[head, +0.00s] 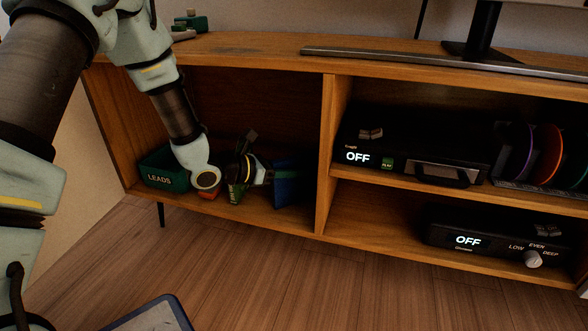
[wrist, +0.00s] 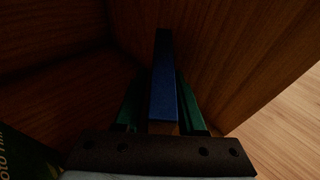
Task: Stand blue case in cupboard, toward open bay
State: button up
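The blue case (head: 289,182) stands upright in the left bay of the wooden cupboard (head: 323,150), on its floor or just above it; I cannot tell which. My gripper (head: 265,177) reaches into this bay from the left, with its fingers at the case. In the wrist view the narrow edge of the blue case (wrist: 164,85) lies between the two green fingers of my gripper (wrist: 163,105), which appear closed against its sides. The lower part of the case is hidden by the gripper body.
A green LEADS box (head: 163,170) sits at the bay's left, with small orange and green items beside the gripper. A divider separates the right bays, which hold two black OFF devices (head: 400,155) (head: 480,240) and upright discs (head: 545,153). A screen stand (head: 480,35) is on top.

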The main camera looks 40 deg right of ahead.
jog(key=shift+o, duration=1)
jog(key=shift+r, duration=0.2)
jog(key=w+a+r+m+t+y+p, duration=0.1)
jog(key=a+r+m+y, duration=0.3)
jog(key=a, duration=1.2)
jog(key=w+a+r+m+t+y+p, duration=0.1)
jog(key=a+m+y, duration=0.4)
jog(key=a, duration=1.1)
jog(key=w+a+r+m+t+y+p, duration=0.2)
jog(key=a+r+m+y, duration=0.3)
jog(key=a, duration=1.2)
jog(key=r+m+p, duration=0.1)
jog(key=m, duration=0.1)
jog(key=shift+r+m+t, duration=0.3)
jog(key=shift+r+m, duration=0.05)
jog(key=shift+m, duration=0.05)
